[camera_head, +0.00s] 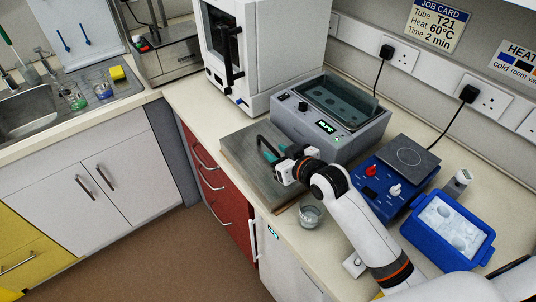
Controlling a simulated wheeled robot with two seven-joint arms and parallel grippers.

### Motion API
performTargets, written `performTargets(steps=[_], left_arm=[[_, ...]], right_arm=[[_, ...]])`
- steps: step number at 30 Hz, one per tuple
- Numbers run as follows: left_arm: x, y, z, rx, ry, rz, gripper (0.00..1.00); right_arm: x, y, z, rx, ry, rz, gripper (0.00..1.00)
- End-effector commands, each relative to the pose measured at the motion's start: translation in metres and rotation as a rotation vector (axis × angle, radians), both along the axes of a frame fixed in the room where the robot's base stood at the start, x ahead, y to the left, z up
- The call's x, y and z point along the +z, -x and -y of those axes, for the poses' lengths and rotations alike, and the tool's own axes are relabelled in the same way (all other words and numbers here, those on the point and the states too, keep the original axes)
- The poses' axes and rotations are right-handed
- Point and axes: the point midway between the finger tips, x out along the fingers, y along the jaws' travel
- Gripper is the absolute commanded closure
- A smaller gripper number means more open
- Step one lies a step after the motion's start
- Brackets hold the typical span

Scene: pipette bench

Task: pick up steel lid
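The steel lid (243,153) appears as a flat grey brushed plate lying on the bench in front of the water bath. A black bar that looks like its handle (262,139) rises near its middle. My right gripper (270,153) is low over the plate, with teal finger pads at the black bar. The fingers and the bar overlap in the picture, so I cannot tell whether they are closed on it. My gripper and wrist hide part of the plate's right side. My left gripper is not in view.
The grey water bath (345,138) stands open behind the plate. A glass beaker (311,216) stands close to my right forearm. A blue hotplate stirrer (371,181) and a blue ice box (425,240) are to the right. A white cabinet (258,60) stands behind left.

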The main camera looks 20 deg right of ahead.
Motion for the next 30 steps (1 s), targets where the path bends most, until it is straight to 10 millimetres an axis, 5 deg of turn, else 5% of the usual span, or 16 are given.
performTargets(steps=[10,24,30], left_arm=[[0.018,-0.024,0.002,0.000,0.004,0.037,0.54],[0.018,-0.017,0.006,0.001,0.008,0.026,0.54],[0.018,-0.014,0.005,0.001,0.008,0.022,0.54]], right_arm=[[-0.004,-0.034,-0.007,0.000,-0.002,-0.001,0.64],[-0.016,-0.051,-0.012,0.001,0.000,0.000,0.64],[-0.015,-0.050,-0.012,0.000,0.000,0.000,0.96]])
